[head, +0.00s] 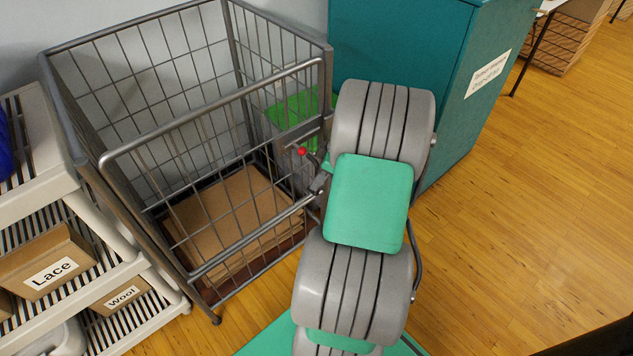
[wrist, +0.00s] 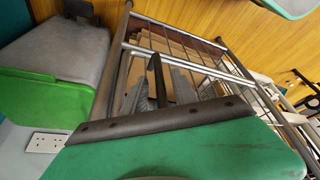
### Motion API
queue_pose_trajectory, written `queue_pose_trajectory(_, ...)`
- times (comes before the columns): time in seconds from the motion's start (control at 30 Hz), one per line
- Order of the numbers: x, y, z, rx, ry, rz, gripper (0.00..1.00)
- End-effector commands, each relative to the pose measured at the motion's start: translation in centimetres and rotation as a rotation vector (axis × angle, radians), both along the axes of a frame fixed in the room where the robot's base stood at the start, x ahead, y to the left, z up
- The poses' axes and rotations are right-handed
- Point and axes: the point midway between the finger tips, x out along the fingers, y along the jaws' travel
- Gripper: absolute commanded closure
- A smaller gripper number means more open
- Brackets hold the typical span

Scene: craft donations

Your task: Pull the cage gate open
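The grey wire cage (head: 135,33) stands against the wall in the head view. Its front gate (head: 215,112) is a mesh panel with a rounded tubular frame. A red knob (head: 301,151) shows near the gate's right side. My gripper (head: 318,183) is at this right side, mostly hidden behind my arm. In the wrist view the dark fingers of my gripper (wrist: 158,82) overlap the cage bars (wrist: 190,62). Whether they touch or grasp a bar cannot be told. Flat cardboard (head: 220,205) lies on the cage floor.
A white slatted shelf (head: 50,195) with boxes labelled Lace (head: 48,265) and Wool (head: 122,293) stands close on the left. A teal cabinet (head: 405,45) stands right of the cage. A green and grey container (wrist: 45,95) shows in the wrist view. Wooden floor (head: 515,210) is clear at right.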

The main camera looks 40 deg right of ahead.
Motion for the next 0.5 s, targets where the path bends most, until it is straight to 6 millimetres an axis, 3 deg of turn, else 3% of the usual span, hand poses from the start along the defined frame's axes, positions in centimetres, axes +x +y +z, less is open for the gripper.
queue_pose_trajectory(0.13, 0.57, 0.29, -1.70, -0.002, -0.001, -0.001, 0.66)
queue_pose_trajectory(0.4, 0.59, 0.25, -1.79, -0.002, -0.001, -0.003, 0.66)
queue_pose_trajectory(0.5, 0.57, 0.24, -1.79, -0.001, -0.001, -0.004, 0.74)
